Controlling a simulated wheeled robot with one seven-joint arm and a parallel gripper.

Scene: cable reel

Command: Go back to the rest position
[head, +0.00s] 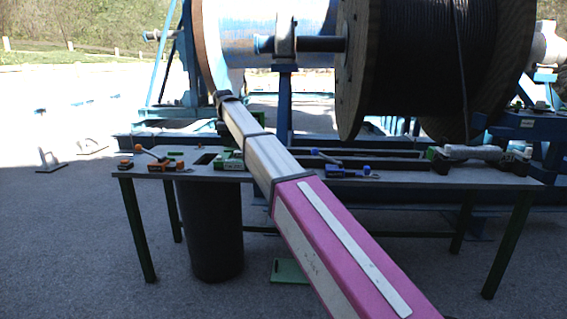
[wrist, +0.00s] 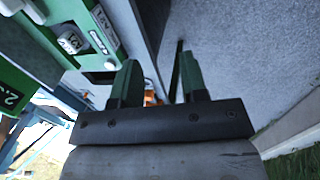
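My gripper (wrist: 158,78) shows in the wrist view with two dark green fingers apart and nothing held between them. Beyond the fingers are the grey table edge, the ground and a small orange item. A green labelled box (wrist: 100,50) lies close to the left finger; I cannot tell if they touch. In the head view my arm reaches from the lower right over the table (head: 450,180) to the far side. The gripper itself is not clear there.
A large cable reel (head: 365,70) stands behind the table. Orange-handled tools (head: 160,164), a green box (head: 229,161) and blue-ended tools (head: 345,172) lie on the tabletop. A black bin (head: 212,235) stands below at the left. Open asphalt lies left of the table.

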